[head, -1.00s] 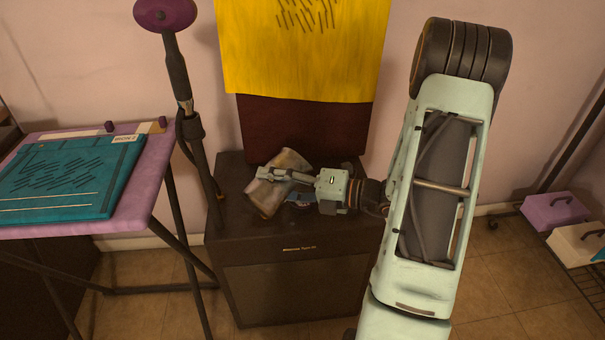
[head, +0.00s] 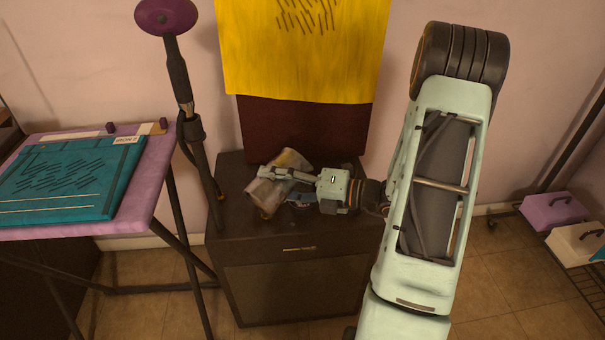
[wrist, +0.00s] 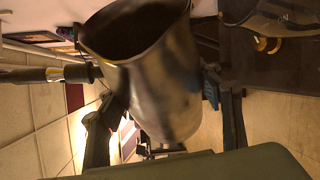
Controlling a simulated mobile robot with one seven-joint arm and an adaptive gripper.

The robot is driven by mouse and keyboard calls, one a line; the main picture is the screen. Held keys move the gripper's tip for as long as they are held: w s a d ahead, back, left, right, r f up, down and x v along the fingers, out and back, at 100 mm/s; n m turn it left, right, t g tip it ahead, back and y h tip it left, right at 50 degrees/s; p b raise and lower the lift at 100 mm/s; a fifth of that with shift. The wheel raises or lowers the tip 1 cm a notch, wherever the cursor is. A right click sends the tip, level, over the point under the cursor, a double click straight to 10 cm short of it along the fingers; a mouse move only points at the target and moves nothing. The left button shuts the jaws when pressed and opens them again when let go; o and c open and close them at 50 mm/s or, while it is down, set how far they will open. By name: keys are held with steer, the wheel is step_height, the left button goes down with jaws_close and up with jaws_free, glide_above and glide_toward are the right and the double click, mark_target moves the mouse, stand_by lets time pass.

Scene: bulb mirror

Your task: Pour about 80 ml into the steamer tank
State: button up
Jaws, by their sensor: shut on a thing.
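My gripper (head: 275,175) is shut on a worn metal jug (head: 264,196), above the dark steamer cabinet (head: 300,248). The jug is tilted in the head view. In the wrist view the jug (wrist: 160,85) sits between the two fingers, its wide mouth at the upper left. The inside looks dark, and I cannot make out a liquid level or a stream. A small blue part (head: 299,197) shows beside the jug, below my gripper. I cannot clearly see the tank opening; the jug and gripper cover part of the cabinet top.
A steamer pole with a purple head (head: 166,16) rises at the cabinet's left. Farther left is a pink-topped table (head: 145,190) with a teal board (head: 75,180). A yellow cloth (head: 300,60) hangs behind. Purple and white boxes stand far right.

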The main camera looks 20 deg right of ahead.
steer(key=shift+d+r+m+p, duration=0.1)
steer(key=shift+r+m+p, duration=0.4)
steer(key=shift+p, duration=0.5)
stand_by(0.6)
steer(key=shift+f, duration=0.1)
steer(key=b, duration=0.1)
steer(key=f+n+b, duration=0.1)
steer(key=b, duration=0.1)
steer(key=a+f+b, duration=0.1)
steer(key=shift+s+f, duration=0.1)
steer(key=shift+s, duration=0.15)
steer(key=shift+a+f+n+h+p, duration=0.15)
steer(key=shift+n+h+p, duration=0.2)
steer(key=shift+n, duration=0.45)
steer(key=shift+f+n+h+b, duration=0.35)
steer(key=shift+f+n+h, duration=0.1)
steer(key=shift+f+n, duration=0.3)
steer(key=shift+d+r, duration=0.1)
steer(key=shift+d, duration=0.1)
steer(key=shift+n, duration=0.35)
steer(key=shift+w+d+h, duration=0.1)
steer(key=shift+h, duration=0.2)
